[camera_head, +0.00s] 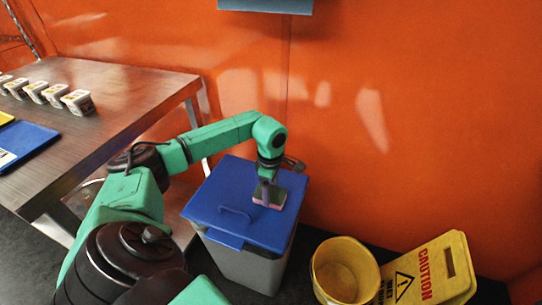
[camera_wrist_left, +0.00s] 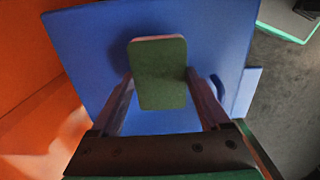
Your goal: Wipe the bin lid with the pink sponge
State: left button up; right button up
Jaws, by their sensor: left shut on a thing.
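The bin (camera_head: 243,262) is grey with a blue lid (camera_head: 222,192) and stands on the floor against the orange wall. The pink sponge (camera_head: 274,204) has a green upper side and is at the right part of the lid. In the left wrist view the sponge (camera_wrist_left: 159,75) shows its green face between my fingers. My left gripper (camera_head: 269,194) points down and is shut on the sponge. Its fingers show on both sides of the sponge in the left wrist view (camera_wrist_left: 160,90). Whether the sponge touches the lid is hard to tell. My right gripper is not in view.
A lid handle (camera_head: 236,212) rises near the front left of the lid. A yellow bucket (camera_head: 341,272) and a yellow caution sign (camera_head: 432,272) stand right of the bin. A steel table (camera_head: 110,90) with several small containers and a blue board (camera_head: 27,140) is at left.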

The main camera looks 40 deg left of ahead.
pick_arm(q)
jog(key=shift+r+p, duration=0.35)
jog(key=shift+r, duration=0.35)
jog(key=shift+r+p, duration=1.75)
jog(key=shift+r, duration=0.6)
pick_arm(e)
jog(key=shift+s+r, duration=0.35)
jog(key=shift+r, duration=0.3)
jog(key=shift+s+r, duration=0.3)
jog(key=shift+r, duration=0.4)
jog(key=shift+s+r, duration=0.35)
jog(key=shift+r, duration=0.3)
